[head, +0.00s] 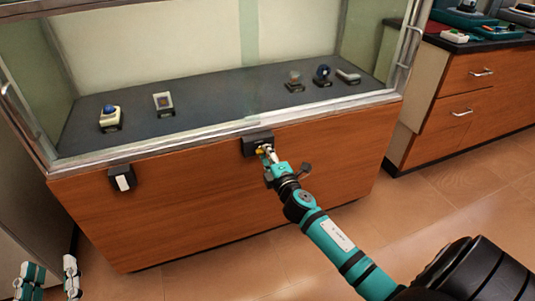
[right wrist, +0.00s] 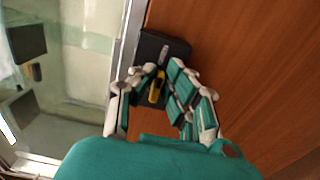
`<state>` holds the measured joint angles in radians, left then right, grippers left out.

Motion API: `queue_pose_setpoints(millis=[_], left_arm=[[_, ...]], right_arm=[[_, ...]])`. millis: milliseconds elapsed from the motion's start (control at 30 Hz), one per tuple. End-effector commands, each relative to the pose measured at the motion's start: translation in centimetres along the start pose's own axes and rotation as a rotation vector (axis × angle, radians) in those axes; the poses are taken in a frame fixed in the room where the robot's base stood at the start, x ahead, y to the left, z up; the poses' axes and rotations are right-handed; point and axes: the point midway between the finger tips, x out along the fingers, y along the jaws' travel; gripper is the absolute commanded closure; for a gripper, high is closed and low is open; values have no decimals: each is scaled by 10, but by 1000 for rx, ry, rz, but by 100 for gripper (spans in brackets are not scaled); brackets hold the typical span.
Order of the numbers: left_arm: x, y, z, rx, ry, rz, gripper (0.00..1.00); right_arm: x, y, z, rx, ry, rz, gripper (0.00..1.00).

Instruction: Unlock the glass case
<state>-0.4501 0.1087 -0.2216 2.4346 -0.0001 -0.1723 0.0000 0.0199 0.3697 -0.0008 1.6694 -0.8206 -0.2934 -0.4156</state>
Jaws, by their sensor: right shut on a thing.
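The glass case (head: 210,200) has a glass top on a wooden base. A black lock box (head: 256,140) sits at the middle of its front, under the glass edge; it also shows in the right wrist view (right wrist: 166,46). My right gripper (head: 267,152) is at this box, shut on a yellow key (right wrist: 156,88). The key points toward the box face; its tip is hidden, so I cannot tell how far in it is. My left gripper (head: 51,274) is at the lower left, low and away from the case, its fingers apart and empty.
A second black box with a white label (head: 122,181) is on the case's front left. Several small exhibits, such as a blue-topped one (head: 110,114), stand inside behind glass. A wooden drawer cabinet (head: 465,90) stands at right. The tiled floor (head: 450,200) there is clear.

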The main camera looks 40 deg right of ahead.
Motion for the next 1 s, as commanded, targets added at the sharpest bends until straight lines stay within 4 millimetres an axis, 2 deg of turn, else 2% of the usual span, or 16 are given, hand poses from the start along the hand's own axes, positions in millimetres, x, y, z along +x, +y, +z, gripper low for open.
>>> queue_pose_setpoints(millis=[600,633,767,1000], left_arm=[[0,0,-1,0,8,0,60],[0,0,-1,0,8,0,60],[0,0,-1,-1,8,0,60],[0,1,-2,-1,10,1,60]], right_arm=[[0,-2,1,40,-3,-2,100],[0,-2,1,40,-2,-2,86],[0,-1,1,39,-2,-2,69],[0,-1,0,38,-1,-1,67]])
